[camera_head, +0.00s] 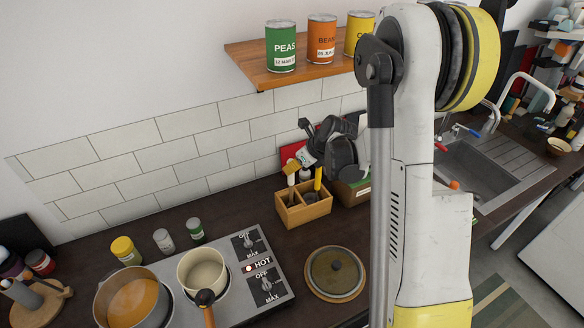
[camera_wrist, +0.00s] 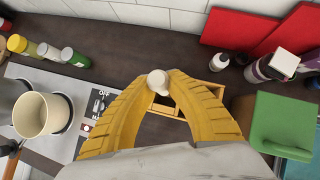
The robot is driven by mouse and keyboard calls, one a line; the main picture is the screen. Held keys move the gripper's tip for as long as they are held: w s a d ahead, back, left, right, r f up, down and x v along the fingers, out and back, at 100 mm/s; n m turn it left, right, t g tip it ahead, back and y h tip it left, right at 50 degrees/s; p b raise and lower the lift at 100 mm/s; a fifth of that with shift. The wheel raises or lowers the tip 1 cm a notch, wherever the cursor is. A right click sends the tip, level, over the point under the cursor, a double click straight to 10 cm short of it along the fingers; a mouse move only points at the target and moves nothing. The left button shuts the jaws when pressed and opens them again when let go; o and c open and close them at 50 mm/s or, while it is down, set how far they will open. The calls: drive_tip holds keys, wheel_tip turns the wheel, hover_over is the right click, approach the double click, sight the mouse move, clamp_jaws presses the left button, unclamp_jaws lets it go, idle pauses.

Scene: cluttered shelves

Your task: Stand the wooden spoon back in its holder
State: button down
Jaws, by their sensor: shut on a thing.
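In the wrist view my gripper (camera_wrist: 161,82) has its two yellow fingers closed on a pale, rounded end (camera_wrist: 158,78), which I take to be the wooden spoon seen nearly end-on. The rest of the spoon is hidden below. The wooden holder (camera_wrist: 216,91), a box with compartments, is under and just beyond the fingertips. In the head view the holder (camera_head: 306,213) stands on the dark counter right of the stove, with my gripper above it, partly hidden by my arm. I cannot tell whether the spoon's lower end is inside a compartment.
A stove (camera_head: 237,290) with a soup pot (camera_head: 133,297) and a cream saucepan (camera_head: 203,271) is at left. Small jars stand behind it. A round lid (camera_head: 335,272) lies in front of the holder. A green-topped box (camera_wrist: 285,122) and red boards (camera_wrist: 238,28) are close by.

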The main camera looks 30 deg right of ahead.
drive_tip(key=shift+f, duration=0.2)
drive_tip(key=c, duration=1.5)
unclamp_jaws()
drive_tip(key=shift+r, duration=0.1)
